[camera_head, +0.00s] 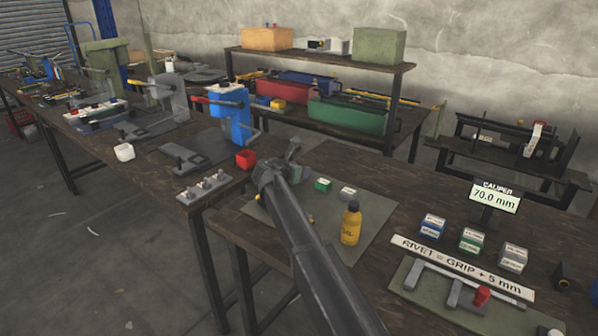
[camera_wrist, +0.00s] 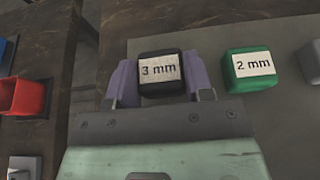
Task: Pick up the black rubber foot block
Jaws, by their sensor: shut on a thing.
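The black block (camera_wrist: 159,72) with a white "3 mm" label is between the two purple fingers of my gripper (camera_wrist: 160,82) in the wrist view. The fingers are shut on its left and right sides. In the head view my gripper (camera_head: 290,152) is over the left part of the grey-green mat, and the block in it is hidden or too small to make out. Whether the block touches the mat cannot be told.
A green block (camera_wrist: 250,68) labelled "2 mm" lies just right of my gripper; it also shows in the head view (camera_head: 323,184), beside a grey block (camera_head: 347,193). A yellow bottle (camera_head: 351,224) stands on the mat (camera_head: 375,235). A red cup (camera_head: 246,158) is left of my gripper.

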